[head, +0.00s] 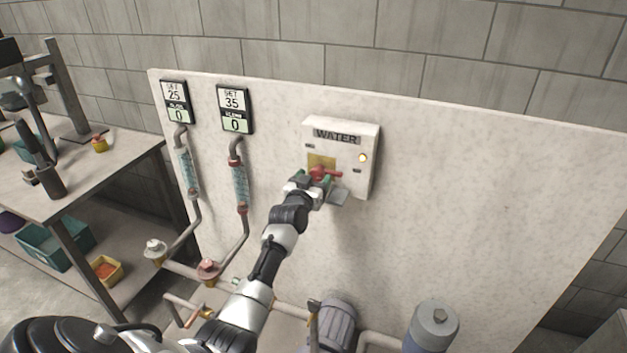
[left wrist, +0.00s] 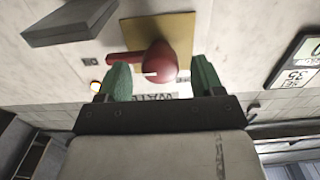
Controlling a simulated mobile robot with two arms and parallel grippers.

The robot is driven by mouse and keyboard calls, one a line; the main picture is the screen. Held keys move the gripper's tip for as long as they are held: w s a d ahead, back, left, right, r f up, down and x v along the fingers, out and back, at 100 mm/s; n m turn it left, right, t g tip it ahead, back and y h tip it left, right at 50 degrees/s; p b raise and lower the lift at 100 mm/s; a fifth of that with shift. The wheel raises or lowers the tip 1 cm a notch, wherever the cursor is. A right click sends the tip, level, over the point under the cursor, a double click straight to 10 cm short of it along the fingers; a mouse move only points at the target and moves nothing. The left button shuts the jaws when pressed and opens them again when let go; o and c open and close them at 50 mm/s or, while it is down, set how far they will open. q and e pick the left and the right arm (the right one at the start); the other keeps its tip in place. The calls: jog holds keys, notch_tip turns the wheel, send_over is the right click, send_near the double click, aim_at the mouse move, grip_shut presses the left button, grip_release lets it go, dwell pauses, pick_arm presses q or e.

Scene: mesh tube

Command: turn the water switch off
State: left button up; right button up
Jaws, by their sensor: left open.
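The water switch (head: 323,173) is a red rotary handle on a yellow plate (head: 321,160). It is on the front of a white box labelled WATER (head: 366,140), fixed to the pale panel. In the head view its lever points right; a small light on the box glows. My left gripper (head: 318,184) is at the switch. In the left wrist view the red handle (left wrist: 157,62) shows between and beyond the two green fingertips (left wrist: 161,78), which are apart. Its lever reaches left, close to the left fingertip; I cannot tell whether they touch. My right gripper is not in view.
Two displays (head: 235,110) reading SET 25 and SET 35, both with 0 below, hang at the panel's left above clear tubes (head: 240,185). Pipes, valves (head: 208,270) and a motor (head: 337,325) stand below. A workbench (head: 100,165) is at left. The panel's right side is bare.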

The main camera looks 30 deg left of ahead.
pick_arm(q)
jog(key=c, duration=0.9)
jog(key=shift+n, duration=0.4)
jog(key=n, duration=0.3)
jog(key=shift+n, duration=0.4)
jog(key=n, duration=0.4)
jog(key=shift+n, duration=0.3)
jog(key=n, duration=0.4)
jog(key=shift+n+p, duration=0.4)
jog(key=shift+n, duration=2.1)
